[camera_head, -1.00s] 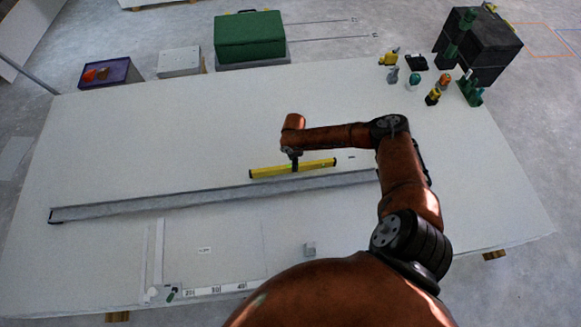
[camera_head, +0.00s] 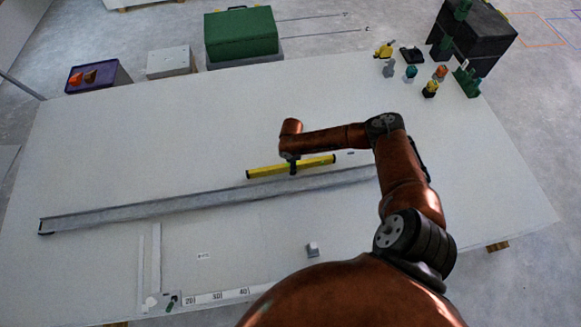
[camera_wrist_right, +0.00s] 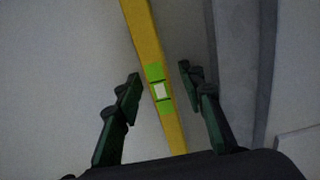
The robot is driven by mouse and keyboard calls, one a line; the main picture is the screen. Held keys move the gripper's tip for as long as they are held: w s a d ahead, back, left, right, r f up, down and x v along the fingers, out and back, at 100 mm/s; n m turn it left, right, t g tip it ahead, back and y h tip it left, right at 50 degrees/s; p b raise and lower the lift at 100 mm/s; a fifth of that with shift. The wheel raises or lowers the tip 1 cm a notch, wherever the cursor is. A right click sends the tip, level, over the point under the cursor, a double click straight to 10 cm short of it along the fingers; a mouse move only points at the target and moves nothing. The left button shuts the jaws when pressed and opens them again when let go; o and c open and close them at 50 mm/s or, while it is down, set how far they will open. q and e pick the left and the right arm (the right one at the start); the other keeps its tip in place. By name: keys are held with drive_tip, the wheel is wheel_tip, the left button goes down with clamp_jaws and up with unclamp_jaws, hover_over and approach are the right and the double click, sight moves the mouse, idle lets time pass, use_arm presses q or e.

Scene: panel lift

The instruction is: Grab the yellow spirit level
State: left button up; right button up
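The yellow spirit level (camera_head: 265,171) lies on the large pale panel, just behind the long grey metal rail. My right gripper (camera_head: 292,168) is over the middle of the level, seen from above with its fingers mostly hidden in the head view. In the right wrist view the level (camera_wrist_right: 145,35) runs between the two green-black fingers of the right gripper (camera_wrist_right: 158,84), beside its green-and-white vial window. Gaps show between the level and both fingers, so the gripper is open. Whether the level touches the panel under the fingers is hard to see. My left gripper is not in view.
The grey rail (camera_head: 150,209) lies close in front of the level. Bottles and small tools stand at the back right near black cases (camera_head: 478,38). A green case (camera_head: 240,33), a grey box (camera_head: 170,62) and a purple bin (camera_head: 97,77) stand behind the panel (camera_head: 150,130).

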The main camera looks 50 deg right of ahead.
clamp_jaws()
drive_tip(key=shift+r, duration=0.15)
idle(0.6)
